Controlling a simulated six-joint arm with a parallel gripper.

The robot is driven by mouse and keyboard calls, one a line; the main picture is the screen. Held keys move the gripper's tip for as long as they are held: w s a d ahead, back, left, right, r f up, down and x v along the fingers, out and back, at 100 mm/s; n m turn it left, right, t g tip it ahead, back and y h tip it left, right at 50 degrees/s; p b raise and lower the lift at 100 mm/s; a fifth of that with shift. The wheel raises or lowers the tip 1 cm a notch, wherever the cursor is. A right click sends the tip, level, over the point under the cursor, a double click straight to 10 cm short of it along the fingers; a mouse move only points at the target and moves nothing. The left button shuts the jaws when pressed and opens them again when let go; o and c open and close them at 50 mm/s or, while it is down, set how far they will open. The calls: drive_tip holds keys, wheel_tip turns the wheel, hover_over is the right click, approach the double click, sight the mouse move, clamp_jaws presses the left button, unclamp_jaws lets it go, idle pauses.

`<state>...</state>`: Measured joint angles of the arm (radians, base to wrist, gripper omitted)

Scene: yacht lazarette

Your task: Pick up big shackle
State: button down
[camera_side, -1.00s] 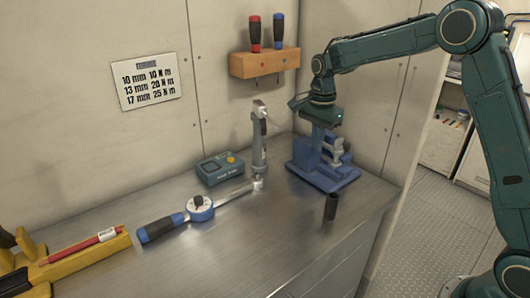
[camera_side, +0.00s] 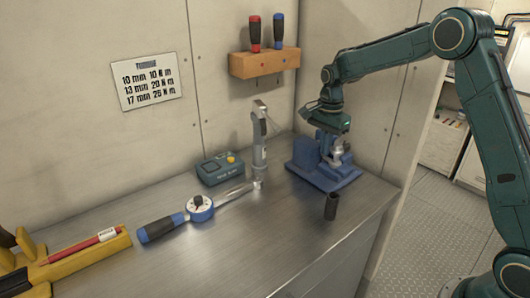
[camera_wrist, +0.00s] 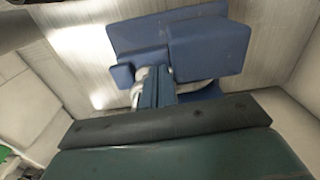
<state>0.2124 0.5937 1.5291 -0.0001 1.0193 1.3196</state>
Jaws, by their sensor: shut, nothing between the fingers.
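A pale grey metal piece, which I take for the big shackle (camera_side: 337,158), stands at a blue stand (camera_side: 310,172) on the right of the metal counter. In the wrist view the shackle (camera_wrist: 139,88) shows only in part, on both sides of my fingers, beside a blue block of the stand (camera_wrist: 207,47). My gripper (camera_side: 334,146) points down right at the shackle. In the wrist view its closed fingers (camera_wrist: 158,82) overlap the shackle and hide its middle. It holds nothing; I cannot tell whether the fingers touch the shackle.
A dark cylinder (camera_side: 331,207) stands in front of the stand. Left of it are a grey upright tool (camera_side: 259,146), a teal box (camera_side: 220,168) and a blue-handled torque wrench (camera_side: 200,208). A wooden screwdriver rack (camera_side: 264,63) hangs on the wall. The front counter is clear.

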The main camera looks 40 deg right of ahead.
drive_tip(key=shift+d, duration=1)
drive_tip(key=shift+a, duration=2.05)
wheel_tip(320, 180, up, 10)
drive_tip(key=shift+a, duration=0.1)
